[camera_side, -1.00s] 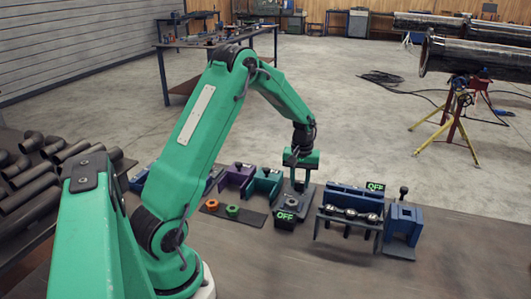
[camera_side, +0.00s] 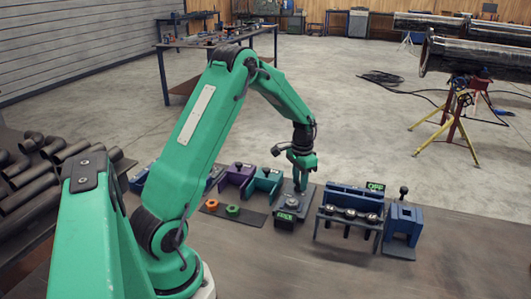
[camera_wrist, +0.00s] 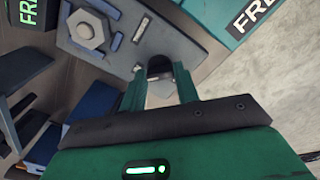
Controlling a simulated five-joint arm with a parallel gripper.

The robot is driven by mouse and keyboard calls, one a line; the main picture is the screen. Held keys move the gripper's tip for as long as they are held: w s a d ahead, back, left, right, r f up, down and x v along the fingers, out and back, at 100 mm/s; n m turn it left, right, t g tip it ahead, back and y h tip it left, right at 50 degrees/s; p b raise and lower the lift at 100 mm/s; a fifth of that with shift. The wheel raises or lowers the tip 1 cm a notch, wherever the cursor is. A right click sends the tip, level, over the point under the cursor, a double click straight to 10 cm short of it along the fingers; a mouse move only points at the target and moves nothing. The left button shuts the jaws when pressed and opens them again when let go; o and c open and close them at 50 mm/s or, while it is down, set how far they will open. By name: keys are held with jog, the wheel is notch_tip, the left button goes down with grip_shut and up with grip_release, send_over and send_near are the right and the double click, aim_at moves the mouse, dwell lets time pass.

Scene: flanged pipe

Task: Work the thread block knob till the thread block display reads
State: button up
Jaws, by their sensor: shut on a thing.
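The thread block (camera_side: 291,205) is a dark grey block on the bench below my gripper (camera_side: 300,183), with a hex nut shape on its top, clear in the wrist view (camera_wrist: 88,28). Its display (camera_side: 284,217) is lit green; the lettering is too small to read surely from the side. In the wrist view a lit green display (camera_wrist: 28,10) beside the block starts with FRE and is cut off. My gripper is shut on the thread block knob (camera_wrist: 159,68), seen between the green fingers; the fingers hide part of it.
A blue fixture (camera_side: 350,203) with a green OFF display and a blue stand (camera_side: 403,222) are close on the right. Teal (camera_side: 264,182) and purple (camera_side: 236,176) holders and orange (camera_side: 212,204) and green (camera_side: 232,210) nuts are on the left. The bench front is clear.

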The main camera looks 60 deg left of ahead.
jog(key=shift+r+m, duration=0.1)
jog(key=shift+m, duration=0.5)
jog(key=o, duration=1)
jog(key=shift+r, duration=0.1)
jog(key=shift+r, duration=3.75)
